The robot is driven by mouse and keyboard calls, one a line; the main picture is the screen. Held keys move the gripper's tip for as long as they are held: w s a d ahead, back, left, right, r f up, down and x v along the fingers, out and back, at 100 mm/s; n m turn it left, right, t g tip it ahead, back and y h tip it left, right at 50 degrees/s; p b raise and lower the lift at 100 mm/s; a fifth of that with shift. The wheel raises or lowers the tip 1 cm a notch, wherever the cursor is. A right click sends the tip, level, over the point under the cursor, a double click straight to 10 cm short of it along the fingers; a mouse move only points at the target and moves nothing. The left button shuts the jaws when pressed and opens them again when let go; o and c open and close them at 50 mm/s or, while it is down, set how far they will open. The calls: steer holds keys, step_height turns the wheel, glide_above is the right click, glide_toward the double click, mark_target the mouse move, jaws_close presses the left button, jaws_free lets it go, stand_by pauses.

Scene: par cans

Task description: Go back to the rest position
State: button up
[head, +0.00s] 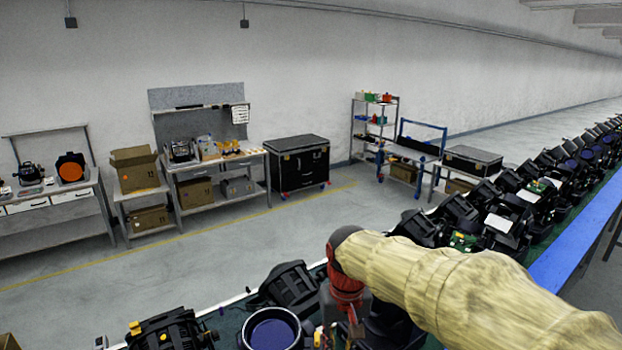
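My arm, in a pale yellow sleeve, reaches in from the lower right of the head view to a red and black wrist. My gripper (350,330) points down below the wrist at the bottom edge, among the lamps. Its fingers are mostly hidden, so I cannot tell whether it is open or shut or holds anything. A black par can with a bluish round lens (271,330) lies just left of it. Another black lamp (290,286) lies behind that one, and one with yellow parts (172,331) is at the lower left.
A long row of black lamps (505,222) runs to the upper right along a green surface, beside a blue rail (580,235). Beyond are open grey floor (200,275), a workbench (215,165) with boxes, a black wheeled case (298,160) and a shelf rack (374,125).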

steer(key=s+d+f+m+t+b, duration=0.1)
steer(key=s+d+f+t+b, duration=0.1)
steer(key=s+d+f+b, duration=0.4)
steer(key=s+d+f+t+b, duration=0.2)
steer(key=s+d+f+b, duration=0.4)
steer(key=s+f+b, duration=0.3)
steer(key=s+b, duration=0.4)
steer(key=shift+s+d+f+m+t, duration=0.2)
steer(key=shift+d+f+m+t, duration=0.05)
steer(key=shift+d+m+t, duration=0.15)
steer(key=shift+r, duration=0.1)
steer(key=shift+c, duration=0.3)
